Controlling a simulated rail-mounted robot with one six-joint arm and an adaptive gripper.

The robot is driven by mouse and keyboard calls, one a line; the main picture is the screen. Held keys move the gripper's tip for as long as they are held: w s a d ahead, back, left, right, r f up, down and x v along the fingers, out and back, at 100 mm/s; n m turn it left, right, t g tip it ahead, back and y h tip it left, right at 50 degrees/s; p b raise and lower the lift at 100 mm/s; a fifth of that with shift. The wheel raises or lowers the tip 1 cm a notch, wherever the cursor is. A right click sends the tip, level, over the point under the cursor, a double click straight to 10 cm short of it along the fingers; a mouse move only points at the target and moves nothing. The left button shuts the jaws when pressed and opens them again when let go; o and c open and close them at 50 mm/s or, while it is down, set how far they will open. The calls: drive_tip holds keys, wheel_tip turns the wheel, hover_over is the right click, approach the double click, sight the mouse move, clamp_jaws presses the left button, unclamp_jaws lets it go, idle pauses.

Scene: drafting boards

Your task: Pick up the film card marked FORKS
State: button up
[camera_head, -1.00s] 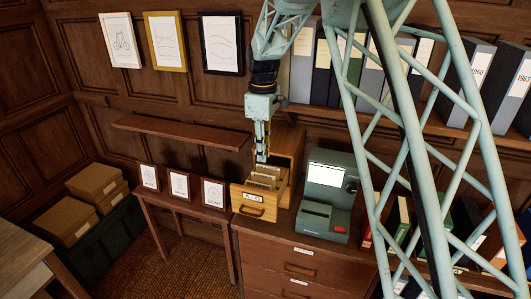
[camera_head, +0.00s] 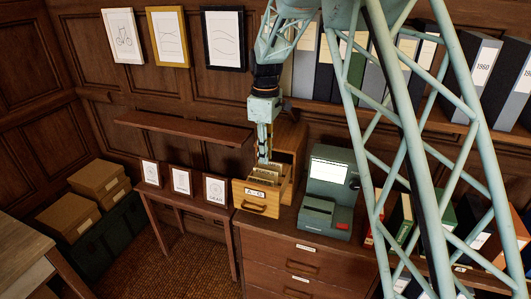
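Film cards (camera_head: 266,173) stand in a row in the open drawer of a small wooden card box (camera_head: 257,199) on top of a brown cabinet. The drawer front carries a label that looks like "A - G". The marks on the cards are too small to read, so I cannot tell which is FORKS. My gripper (camera_head: 264,158) points straight down over the drawer, with its tips at the back part of the card row. I cannot tell whether the fingers are apart or closed on a card.
A green film reader (camera_head: 328,186) with a lit screen stands just right of the card box. Three small framed pictures (camera_head: 181,181) stand on a side table at left. A wall shelf (camera_head: 185,128) is behind them. Binders (camera_head: 482,72) line the shelf at upper right.

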sight(265, 170)
drive_tip(key=shift+f+b, duration=2.1)
drive_tip(key=shift+f, duration=2.45)
drive_tip(key=shift+c, duration=1.1)
drive_tip(key=shift+c, duration=0.5)
clamp_jaws()
drive_tip(key=shift+r, duration=0.5)
wheel_tip(265, 170, up, 12)
drive_tip(key=p, duration=0.5)
drive_tip(key=shift+f+p, duration=0.2)
drive_tip(key=shift+p, duration=0.2)
